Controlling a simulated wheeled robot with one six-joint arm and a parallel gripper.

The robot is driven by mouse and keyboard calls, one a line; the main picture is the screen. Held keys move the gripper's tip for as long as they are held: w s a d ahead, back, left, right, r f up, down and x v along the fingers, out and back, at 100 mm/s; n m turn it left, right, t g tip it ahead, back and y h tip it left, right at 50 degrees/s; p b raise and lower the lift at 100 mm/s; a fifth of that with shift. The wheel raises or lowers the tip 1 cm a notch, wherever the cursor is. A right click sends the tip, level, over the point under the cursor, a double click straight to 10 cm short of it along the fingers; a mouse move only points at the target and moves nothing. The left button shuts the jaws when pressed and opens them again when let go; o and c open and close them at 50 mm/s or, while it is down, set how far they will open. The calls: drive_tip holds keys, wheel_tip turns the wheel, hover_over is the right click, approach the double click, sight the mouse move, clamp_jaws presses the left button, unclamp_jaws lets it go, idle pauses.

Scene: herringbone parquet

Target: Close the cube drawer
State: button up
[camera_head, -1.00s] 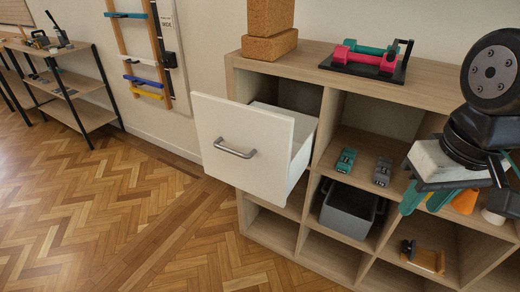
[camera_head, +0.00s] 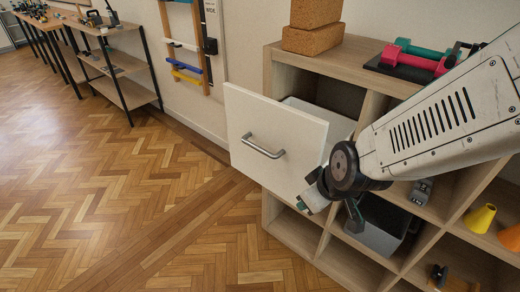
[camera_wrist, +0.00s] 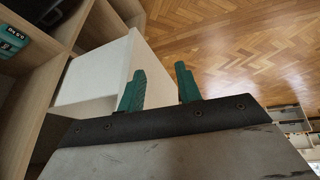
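The cube drawer (camera_head: 270,130) has a white front with a grey bar handle (camera_head: 263,146). It stands pulled out of the upper left compartment of the wooden cube shelf (camera_head: 268,75). Part of its white side shows, and the arm hides its lower right. In the wrist view the white drawer (camera_wrist: 100,70) fills the left middle. My gripper (camera_wrist: 160,88) is open, its two teal fingers apart with nothing seen between them. The left finger overlaps the drawer's edge in the picture; I cannot tell whether it touches. In the head view the gripper (camera_head: 320,200) is beside the drawer's lower right corner.
Cork blocks (camera_head: 312,28) and a black tray with red and teal dumbbell-like items (camera_head: 420,55) sit on the shelf top. A grey bin (camera_head: 375,228) and yellow and orange cones (camera_head: 480,218) are in compartments. The parquet floor (camera_head: 130,200) left of the drawer is clear.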

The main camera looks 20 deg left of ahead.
drive_tip(key=s+a+f+n, duration=0.2)
drive_tip(key=a+f+n, duration=0.1)
drive_tip(key=a+f, duration=0.5)
drive_tip(key=n+t+y, duration=0.4)
drive_tip(key=n+t, duration=0.6)
drive_tip(key=t, duration=0.4)
approach(259, 148)
drive_tip(key=w, duration=0.3)
drive_tip(key=x, duration=0.3)
drive_tip(key=a+x, duration=0.1)
drive_tip(key=x, duration=0.3)
drive_tip(key=shift+s+f, duration=0.1)
drive_tip(key=shift+f, duration=0.05)
clamp_jaws()
